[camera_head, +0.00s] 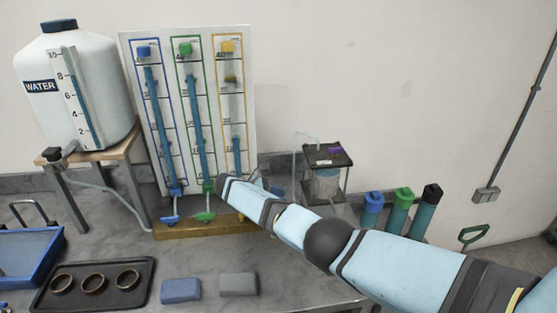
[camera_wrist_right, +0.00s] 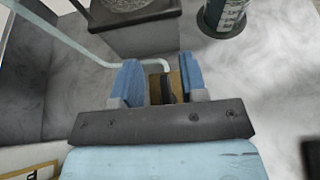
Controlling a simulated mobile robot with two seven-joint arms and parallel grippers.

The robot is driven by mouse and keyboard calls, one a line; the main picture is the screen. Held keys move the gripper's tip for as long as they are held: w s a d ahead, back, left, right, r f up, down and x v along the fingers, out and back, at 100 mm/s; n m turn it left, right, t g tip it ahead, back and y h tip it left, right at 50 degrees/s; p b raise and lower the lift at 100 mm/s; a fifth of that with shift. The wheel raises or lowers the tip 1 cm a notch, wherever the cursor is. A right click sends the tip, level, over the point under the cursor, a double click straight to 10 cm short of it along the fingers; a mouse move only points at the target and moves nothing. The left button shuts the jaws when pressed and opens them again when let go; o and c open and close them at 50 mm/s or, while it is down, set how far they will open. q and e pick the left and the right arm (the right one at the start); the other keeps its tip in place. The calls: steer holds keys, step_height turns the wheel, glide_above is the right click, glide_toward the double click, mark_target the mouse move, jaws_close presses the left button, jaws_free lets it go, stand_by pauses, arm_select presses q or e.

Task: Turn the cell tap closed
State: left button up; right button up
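The cell (camera_head: 325,180), a clear box with a black lid and a purple mark, stands right of the gauge panel. A thin clear tube loops beside it. My right arm crosses in front, and its gripper (camera_head: 268,186) is mostly hidden behind the arm. In the right wrist view the blue fingers of my right gripper (camera_wrist_right: 164,84) stand apart. A small brown block with a dark bar (camera_wrist_right: 168,88) shows between them, below a white tube bend (camera_wrist_right: 160,64). I cannot tell whether the fingers touch it, or how the tap is turned. My left gripper is out of view.
The gauge panel (camera_head: 218,115) with three columns stands behind. A white water tank (camera_head: 100,110) is on a stand at left. Capped bottles (camera_head: 400,215) stand right of the cell. A tray with rings (camera_head: 145,295) and two blocks (camera_head: 180,290) lie in front.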

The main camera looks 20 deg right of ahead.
arm_select(q)
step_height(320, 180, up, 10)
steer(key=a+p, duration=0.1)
steer(key=p, duration=0.8)
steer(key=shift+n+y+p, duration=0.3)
steer(key=shift+p, duration=0.05)
arm_select(e)
step_height(320, 180, up, 16)
steer(key=shift+f, duration=0.1)
